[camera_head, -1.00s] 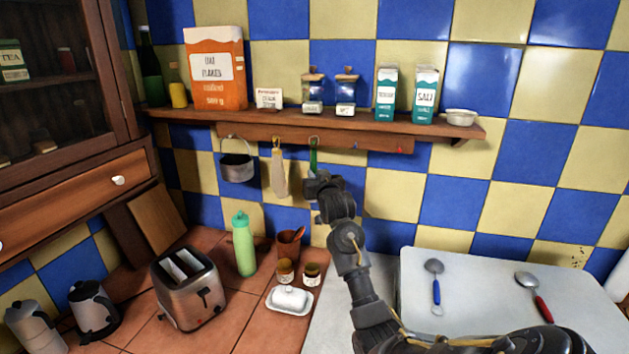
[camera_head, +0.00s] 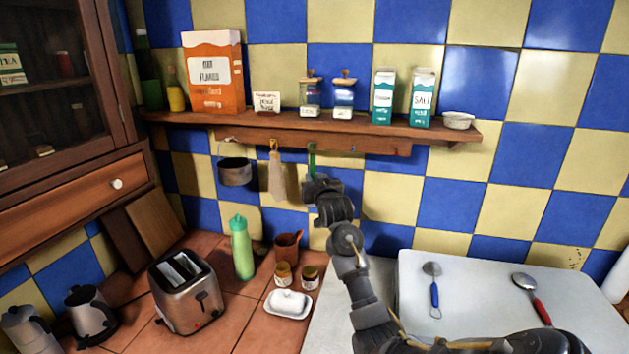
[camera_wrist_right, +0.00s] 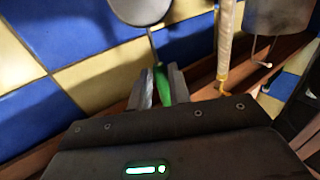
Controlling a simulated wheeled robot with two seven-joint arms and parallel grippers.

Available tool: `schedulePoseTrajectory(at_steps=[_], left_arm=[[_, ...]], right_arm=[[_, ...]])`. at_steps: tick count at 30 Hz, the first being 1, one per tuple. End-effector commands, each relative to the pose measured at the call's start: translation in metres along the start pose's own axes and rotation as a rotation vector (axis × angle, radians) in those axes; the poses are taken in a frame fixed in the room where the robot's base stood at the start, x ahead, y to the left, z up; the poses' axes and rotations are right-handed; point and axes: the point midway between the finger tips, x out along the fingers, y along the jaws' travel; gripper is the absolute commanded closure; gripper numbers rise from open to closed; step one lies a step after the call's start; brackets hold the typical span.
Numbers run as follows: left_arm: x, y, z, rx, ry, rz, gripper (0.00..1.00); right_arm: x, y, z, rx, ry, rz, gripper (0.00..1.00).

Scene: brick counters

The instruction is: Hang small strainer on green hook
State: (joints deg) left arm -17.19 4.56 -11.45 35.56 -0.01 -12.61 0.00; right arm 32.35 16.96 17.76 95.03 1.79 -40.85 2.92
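The small strainer has a green handle (camera_head: 312,160) that rises above my right gripper (camera_head: 322,188) to the front of the wooden hook rail in the head view. In the right wrist view, the green handle (camera_wrist_right: 163,82) lies between the two fingers of my right gripper (camera_wrist_right: 161,76), which look closed on it. The strainer's round grey bowl (camera_wrist_right: 140,8) shows at the top edge there; in the head view it is hidden behind the gripper. The green hook is not clear apart from the handle, so I cannot tell whether they touch. My left gripper is not in view.
The hook rail (camera_head: 380,143) sits under a shelf (camera_head: 280,119) of jars and boxes. A small pot (camera_head: 235,172) and a beige utensil (camera_head: 277,178) hang left of the strainer. A blue hook (camera_head: 353,150) is free to its right. A toaster (camera_head: 187,290) stands below.

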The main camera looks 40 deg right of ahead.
Motion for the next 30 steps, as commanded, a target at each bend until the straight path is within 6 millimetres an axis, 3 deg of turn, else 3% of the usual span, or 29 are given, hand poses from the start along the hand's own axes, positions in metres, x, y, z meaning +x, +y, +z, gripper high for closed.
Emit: schedulePoseTrajectory(at_steps=[5, 16, 30], left_arm=[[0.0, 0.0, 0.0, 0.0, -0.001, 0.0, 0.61], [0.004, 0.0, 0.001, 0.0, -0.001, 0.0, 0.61], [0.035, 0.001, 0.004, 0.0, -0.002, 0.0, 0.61]], right_arm=[[0.0, 0.0, 0.0, 0.0, 0.0, 0.0, 0.59], [-0.007, 0.0, 0.002, 0.0, 0.0, 0.0, 0.59], [-0.089, 0.0, 0.003, 0.0, 0.002, -0.001, 0.59]])
